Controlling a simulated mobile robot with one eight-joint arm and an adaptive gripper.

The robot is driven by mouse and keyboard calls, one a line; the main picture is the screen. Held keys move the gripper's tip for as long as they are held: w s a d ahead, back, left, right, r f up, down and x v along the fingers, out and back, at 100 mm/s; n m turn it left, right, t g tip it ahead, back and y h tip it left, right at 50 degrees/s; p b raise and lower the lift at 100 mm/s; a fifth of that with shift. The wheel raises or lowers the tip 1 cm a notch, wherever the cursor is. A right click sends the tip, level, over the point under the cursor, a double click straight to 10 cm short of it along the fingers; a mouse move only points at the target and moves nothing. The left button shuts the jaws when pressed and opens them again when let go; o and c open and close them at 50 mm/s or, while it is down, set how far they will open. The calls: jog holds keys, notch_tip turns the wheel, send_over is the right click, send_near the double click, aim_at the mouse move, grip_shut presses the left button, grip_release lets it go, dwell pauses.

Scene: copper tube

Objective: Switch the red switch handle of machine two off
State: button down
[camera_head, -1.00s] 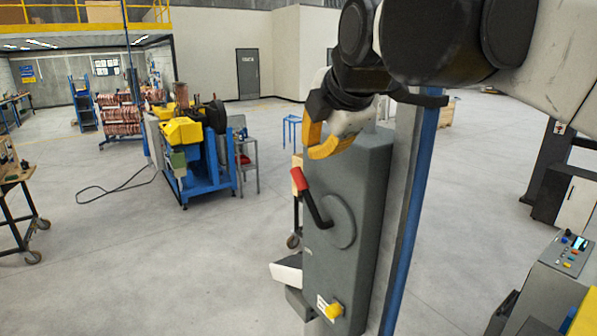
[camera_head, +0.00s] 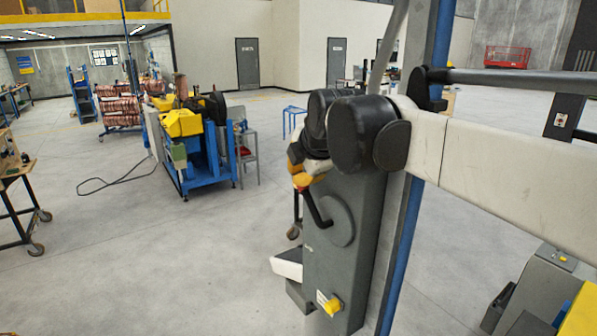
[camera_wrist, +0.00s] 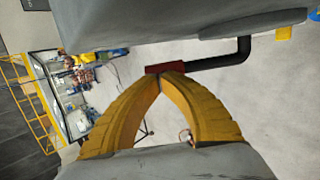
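The switch handle is a bent black lever (camera_head: 318,210) on a round plate on the front of a grey machine box (camera_head: 345,260). Its red grip is mostly hidden behind my gripper (camera_head: 304,178) in the head view. In the wrist view the red grip (camera_wrist: 165,67) lies crosswise, just past my yellow fingertips (camera_wrist: 160,79). The fingertips come together and appear to touch the grip or sit right against it. The grip does not visibly lie between the fingers. The black lever runs right from the grip, then bends up toward the box.
A yellow knob (camera_head: 331,304) sits low on the box, with a white tray-like part (camera_head: 287,264) at its left. A blue post (camera_head: 408,250) stands behind it. A blue machine with yellow parts (camera_head: 205,150) is further left. Open floor lies between.

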jog(key=shift+w, duration=0.1)
jog(key=shift+w+a+f+g, duration=0.2)
jog(key=shift+g, duration=0.2)
jog(key=shift+w+f, duration=0.1)
jog(key=w+a+f+g+h+p, duration=0.1)
jog(key=w+a+f+g+h, duration=0.1)
jog(key=w+f+g+h, duration=0.1)
jog(key=shift+w+a+f+n+g+h+p, duration=0.3)
jog(key=shift+f+n+g+h+p, duration=0.15)
jog(key=shift+f+g, duration=1)
jog(key=shift+f, duration=0.1)
